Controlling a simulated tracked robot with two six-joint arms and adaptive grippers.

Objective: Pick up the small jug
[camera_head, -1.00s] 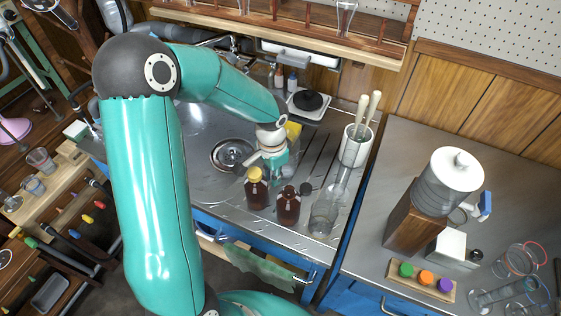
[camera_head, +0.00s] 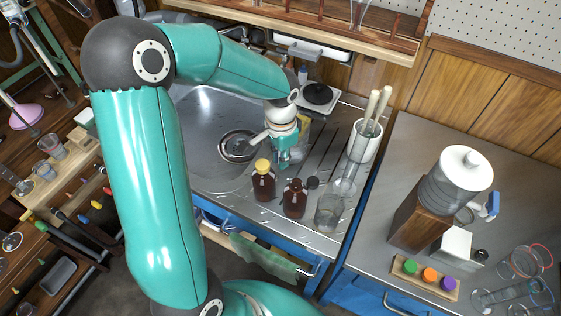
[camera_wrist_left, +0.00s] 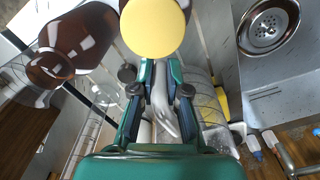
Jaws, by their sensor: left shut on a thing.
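My left gripper (camera_head: 284,163) is over the steel counter beside the sink, just behind the brown bottles. In the left wrist view its two fingers (camera_wrist_left: 162,95) are closed around a pale, curved piece that looks like the handle of the small jug. The jug's clear, lined body (camera_wrist_left: 198,98) seems to lie just right of the fingers, partly hidden by them. In the head view my wrist and gripper hide most of the jug, so I cannot tell whether it is clear of the counter. My right gripper is not in view.
A yellow-capped brown bottle (camera_head: 263,182), a second brown bottle (camera_head: 294,200) and a clear glass beaker (camera_head: 328,213) stand close in front. A white pot with pestles (camera_head: 364,143) stands to the right. The sink drain (camera_head: 238,147) is left. A hotplate (camera_head: 318,97) stands behind.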

